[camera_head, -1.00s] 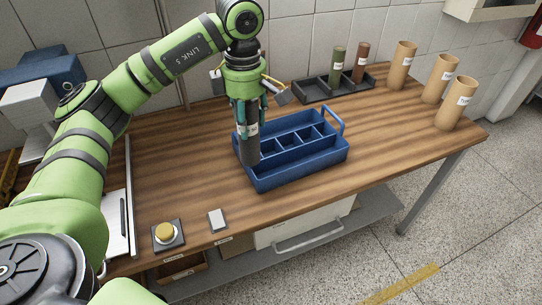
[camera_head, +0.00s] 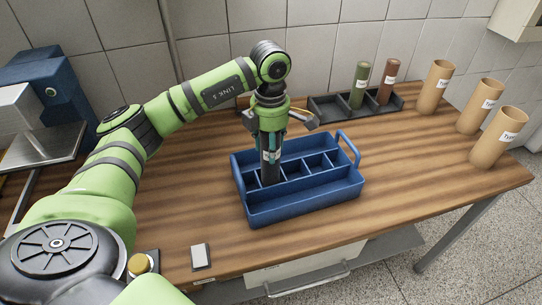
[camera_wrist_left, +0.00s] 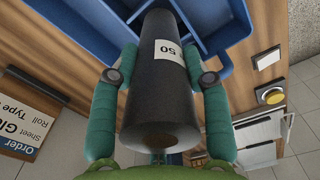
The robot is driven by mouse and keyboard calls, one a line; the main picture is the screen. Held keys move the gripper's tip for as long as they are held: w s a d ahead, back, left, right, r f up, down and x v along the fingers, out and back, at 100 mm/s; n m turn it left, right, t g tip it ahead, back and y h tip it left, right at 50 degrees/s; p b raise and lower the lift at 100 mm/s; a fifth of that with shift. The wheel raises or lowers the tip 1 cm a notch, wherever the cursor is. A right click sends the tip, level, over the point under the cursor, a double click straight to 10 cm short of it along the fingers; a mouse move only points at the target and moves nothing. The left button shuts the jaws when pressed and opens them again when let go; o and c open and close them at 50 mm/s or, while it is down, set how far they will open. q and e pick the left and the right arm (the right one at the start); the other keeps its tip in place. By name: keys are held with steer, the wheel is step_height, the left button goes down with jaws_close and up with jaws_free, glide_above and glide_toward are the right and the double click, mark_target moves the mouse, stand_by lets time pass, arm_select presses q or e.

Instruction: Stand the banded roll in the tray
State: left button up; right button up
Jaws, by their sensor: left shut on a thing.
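The banded roll (camera_head: 271,172) is a dark cylinder with a white label band; the label reads "50" in the left wrist view (camera_wrist_left: 160,90). My left gripper (camera_head: 270,149) is shut on the roll, with teal fingers on either side, and holds it close to upright. The blue tray (camera_head: 308,207) sits on the wooden table, with several compartments and a raised handle at its right end. The roll's lower end is at the left-hand compartments; whether it touches the tray floor cannot be told. My right gripper is not in view.
A dark rack (camera_head: 326,108) with a green roll (camera_head: 359,84) and a brown roll (camera_head: 388,82) stands behind the tray. Several tan tubes stand at the right. A yellow button (camera_head: 139,264) and a white plate (camera_head: 201,256) lie at the front left.

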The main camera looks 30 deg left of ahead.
arm_select(q)
step_height(320, 180, down, 4)
steer(key=shift+r+p, duration=0.15)
steer(key=shift+p, duration=0.35)
steer(key=shift+f, duration=0.25)
steer(key=o, duration=1.3)
steer(key=shift+o, duration=0.2)
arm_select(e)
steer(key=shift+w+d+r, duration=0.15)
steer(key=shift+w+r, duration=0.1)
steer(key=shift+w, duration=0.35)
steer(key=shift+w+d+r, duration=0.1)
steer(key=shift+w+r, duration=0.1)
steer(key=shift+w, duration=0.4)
arm_select(q)
steer(key=shift+r, duration=0.1)
steer(key=shift+r, duration=0.2)
steer(key=shift+w+r+b, duration=0.1)
steer(key=shift+r+b, duration=0.2)
steer(key=shift+r, duration=0.05)
step_height(320, 180, up, 10)
steer(key=shift+b, duration=1.1)
steer(key=shift+r, duration=0.55)
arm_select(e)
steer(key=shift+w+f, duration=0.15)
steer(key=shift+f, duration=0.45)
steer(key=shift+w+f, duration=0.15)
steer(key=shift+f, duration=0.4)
